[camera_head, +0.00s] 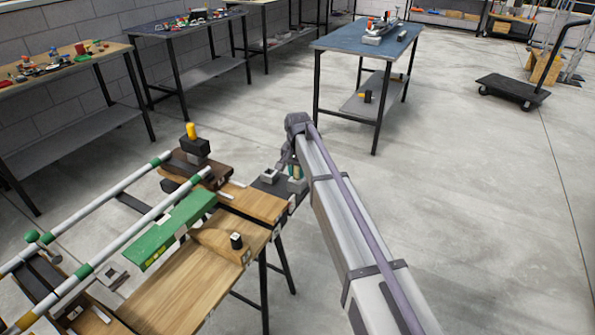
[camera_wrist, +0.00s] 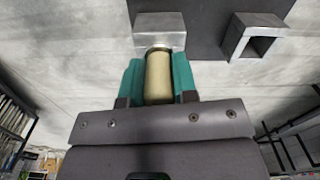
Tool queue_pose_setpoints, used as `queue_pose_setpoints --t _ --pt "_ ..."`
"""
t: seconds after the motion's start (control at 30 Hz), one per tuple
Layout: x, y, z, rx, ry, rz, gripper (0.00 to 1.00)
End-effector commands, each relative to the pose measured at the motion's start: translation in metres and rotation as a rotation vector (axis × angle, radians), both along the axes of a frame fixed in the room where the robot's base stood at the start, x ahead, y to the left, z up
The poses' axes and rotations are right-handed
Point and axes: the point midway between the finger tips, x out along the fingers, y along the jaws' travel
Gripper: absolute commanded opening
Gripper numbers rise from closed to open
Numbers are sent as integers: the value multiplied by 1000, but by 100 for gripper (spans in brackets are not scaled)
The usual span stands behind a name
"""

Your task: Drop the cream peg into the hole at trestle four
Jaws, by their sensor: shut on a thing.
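The cream peg (camera_wrist: 158,80) is between the green fingertips of my gripper (camera_wrist: 159,84) in the wrist view. My gripper is shut on it. The peg's far end meets the round edge of a grey metal block (camera_wrist: 160,25); I cannot tell how far it goes in. A second grey block (camera_wrist: 256,36) with a square, empty opening is to the right on a dark plate (camera_wrist: 205,20). In the head view my gripper (camera_head: 295,173) is low over the dark plate at the end of the wooden trestle top. The peg is hard to make out there.
A wooden bench (camera_head: 185,285) with a green bar (camera_head: 172,228), pale rails and a small black block (camera_head: 236,241) is at left front. A blue-topped table (camera_head: 345,40) stands behind. More tables line the wall. A dark cart (camera_head: 513,92) is at right. The right floor is open.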

Motion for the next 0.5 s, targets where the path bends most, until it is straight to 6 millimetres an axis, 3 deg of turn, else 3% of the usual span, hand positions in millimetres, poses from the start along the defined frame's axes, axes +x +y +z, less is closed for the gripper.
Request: queue_pose_setpoints --t 0.5 --pt "0 0 13 0 0 0 1"
